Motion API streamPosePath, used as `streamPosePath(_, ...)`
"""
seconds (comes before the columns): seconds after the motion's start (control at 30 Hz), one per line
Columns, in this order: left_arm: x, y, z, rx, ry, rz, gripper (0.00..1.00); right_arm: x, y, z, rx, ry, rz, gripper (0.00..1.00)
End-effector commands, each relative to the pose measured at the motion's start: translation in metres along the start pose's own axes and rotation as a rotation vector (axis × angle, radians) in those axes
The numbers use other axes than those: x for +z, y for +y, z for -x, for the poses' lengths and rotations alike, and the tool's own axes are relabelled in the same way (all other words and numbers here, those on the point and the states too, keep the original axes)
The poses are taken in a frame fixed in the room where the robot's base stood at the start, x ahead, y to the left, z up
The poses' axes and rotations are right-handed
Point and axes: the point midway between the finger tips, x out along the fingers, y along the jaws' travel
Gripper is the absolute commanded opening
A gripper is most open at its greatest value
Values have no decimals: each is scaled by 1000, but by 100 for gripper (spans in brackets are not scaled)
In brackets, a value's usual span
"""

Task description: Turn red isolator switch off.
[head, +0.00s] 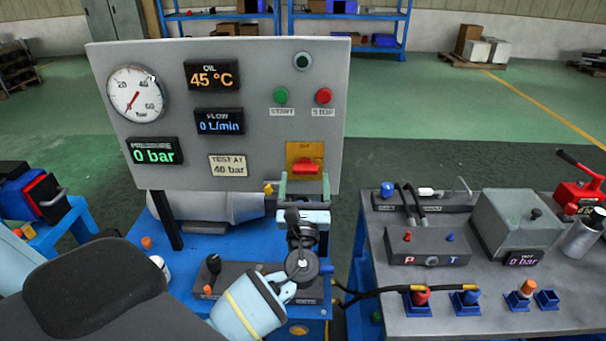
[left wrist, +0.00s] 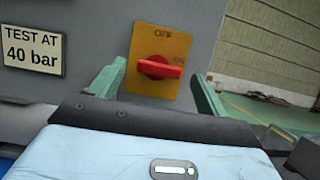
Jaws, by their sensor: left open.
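The red isolator switch (head: 308,166) sits on a yellow plate (head: 291,149) at the lower right of the grey panel. In the left wrist view the red handle (left wrist: 160,68) lies nearly level, its right end toward the small lettering at the plate's right edge. More lettering, which looks like OFF, is at the plate's top. My left gripper (head: 304,186) is open just below and in front of the switch. In the left wrist view its two green fingers (left wrist: 157,88) stand on either side of the plate, apart from the handle. My right gripper is out of view.
The grey panel (head: 235,110) also carries a gauge (head: 136,93), displays, a green START button (head: 281,96) and a red STOP button (head: 323,96) above the switch. A blue bench (head: 185,265) is below. A grey bench (head: 450,318) with hoses and fittings stands at right.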

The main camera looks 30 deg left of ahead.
Motion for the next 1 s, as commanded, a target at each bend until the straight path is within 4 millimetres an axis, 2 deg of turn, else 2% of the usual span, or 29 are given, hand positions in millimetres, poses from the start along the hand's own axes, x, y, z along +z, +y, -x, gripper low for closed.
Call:
streamPosePath(0.03,3,0,-8,1,-4,1,76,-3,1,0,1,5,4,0)
streamPosePath(0.2,1,0,-22,0,-1,2,76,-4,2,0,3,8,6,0)
streamPosePath(0.57,-1,0,-26,-1,2,1,75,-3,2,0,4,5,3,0)
streamPosePath(0.9,-1,0,-25,0,2,1,32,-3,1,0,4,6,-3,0)
streamPosePath(1.0,-1,0,-25,0,2,3,32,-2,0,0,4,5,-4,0)
